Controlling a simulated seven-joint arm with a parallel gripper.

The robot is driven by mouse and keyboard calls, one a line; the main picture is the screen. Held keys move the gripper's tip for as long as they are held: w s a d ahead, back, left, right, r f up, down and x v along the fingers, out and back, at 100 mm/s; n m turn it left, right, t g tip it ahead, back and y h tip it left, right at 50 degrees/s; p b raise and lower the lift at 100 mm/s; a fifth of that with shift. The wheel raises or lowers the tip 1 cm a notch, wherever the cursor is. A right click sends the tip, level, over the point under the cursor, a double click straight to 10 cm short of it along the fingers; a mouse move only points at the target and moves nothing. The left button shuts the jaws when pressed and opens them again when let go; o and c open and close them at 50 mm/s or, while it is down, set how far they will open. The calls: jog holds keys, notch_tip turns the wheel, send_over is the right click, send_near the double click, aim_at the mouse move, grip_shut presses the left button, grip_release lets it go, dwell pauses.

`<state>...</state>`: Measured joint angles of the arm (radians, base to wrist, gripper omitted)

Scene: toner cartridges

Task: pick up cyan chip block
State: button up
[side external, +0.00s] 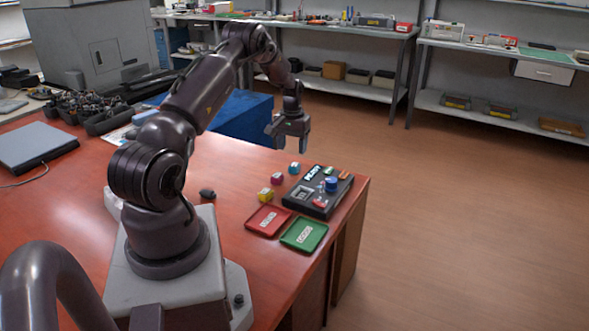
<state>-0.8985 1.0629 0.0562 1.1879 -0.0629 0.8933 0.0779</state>
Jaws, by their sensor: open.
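A small cyan chip block (294,168) sits on the red-brown table beside the upper left corner of a black device. A magenta block (277,179) and a yellow block (265,194) lie in a loose line to its lower left. My gripper (288,145) is open and empty, pointing down above the table. In the picture it appears above the cyan block, apart from it. The exact height and gap cannot be told from this one view.
The black device (298,197) with a blue round knob (331,184) stands near the table's right edge. A red tray (267,221) and a green tray (304,235) lie in front of it. A small dark object (207,193) sits to the left, with bare table around it.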

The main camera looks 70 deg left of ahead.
aim_at(293, 166)
notch_tip(293, 166, down, 7)
jog(key=shift+w+d+r, duration=0.1)
jog(key=shift+w+d, duration=0.05)
jog(key=c, duration=1)
